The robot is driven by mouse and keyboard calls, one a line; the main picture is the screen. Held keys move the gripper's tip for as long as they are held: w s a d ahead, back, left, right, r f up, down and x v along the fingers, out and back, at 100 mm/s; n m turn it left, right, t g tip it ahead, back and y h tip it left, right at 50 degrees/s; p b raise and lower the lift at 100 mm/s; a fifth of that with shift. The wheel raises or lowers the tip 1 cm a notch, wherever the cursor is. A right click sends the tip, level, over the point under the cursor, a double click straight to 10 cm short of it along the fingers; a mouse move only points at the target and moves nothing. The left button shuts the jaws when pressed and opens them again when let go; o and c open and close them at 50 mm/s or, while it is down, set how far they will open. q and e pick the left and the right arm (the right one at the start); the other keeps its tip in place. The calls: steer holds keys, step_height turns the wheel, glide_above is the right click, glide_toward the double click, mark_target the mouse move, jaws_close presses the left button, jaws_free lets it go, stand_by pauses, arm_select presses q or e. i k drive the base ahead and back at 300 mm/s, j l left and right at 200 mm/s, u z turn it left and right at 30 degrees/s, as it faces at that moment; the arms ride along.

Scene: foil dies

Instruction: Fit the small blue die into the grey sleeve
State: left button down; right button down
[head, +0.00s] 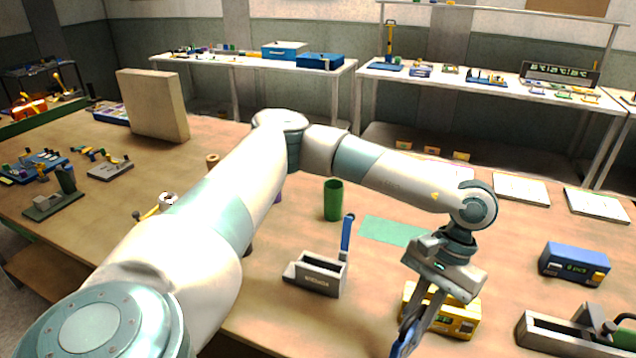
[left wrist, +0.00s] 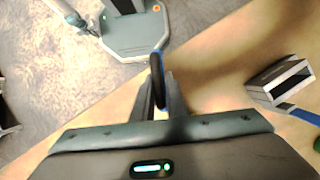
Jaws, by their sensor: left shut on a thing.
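My left gripper (head: 410,335) is low at the front of the table, pointing down, with its fingers closed on a thin blue-edged thing, which appears to be the small blue die (head: 402,347). In the left wrist view the die (left wrist: 157,80) stands edge-on between the fingertips, its face dark. The grey sleeve (head: 322,278) is an open-topped box with lettering on its front and a blue lever-like piece at its back. It stands on the table left of the gripper, clearly apart from it. It also shows in the left wrist view (left wrist: 281,82), at right. My right gripper is not in view.
A yellow box with a display (head: 462,318) is close behind the gripper. A blue box (head: 575,262) and a grey fixture (head: 560,338) stand at right. A green cup (head: 333,200) and green mat (head: 392,231) lie behind the sleeve. The table's front edge is close.

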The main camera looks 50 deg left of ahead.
mark_target(322, 284)
steer(key=u, duration=1.8)
steer(key=i+l, duration=0.15)
steer(key=l, duration=0.15)
steer(key=i+l, duration=0.15)
steer(key=l, duration=0.15)
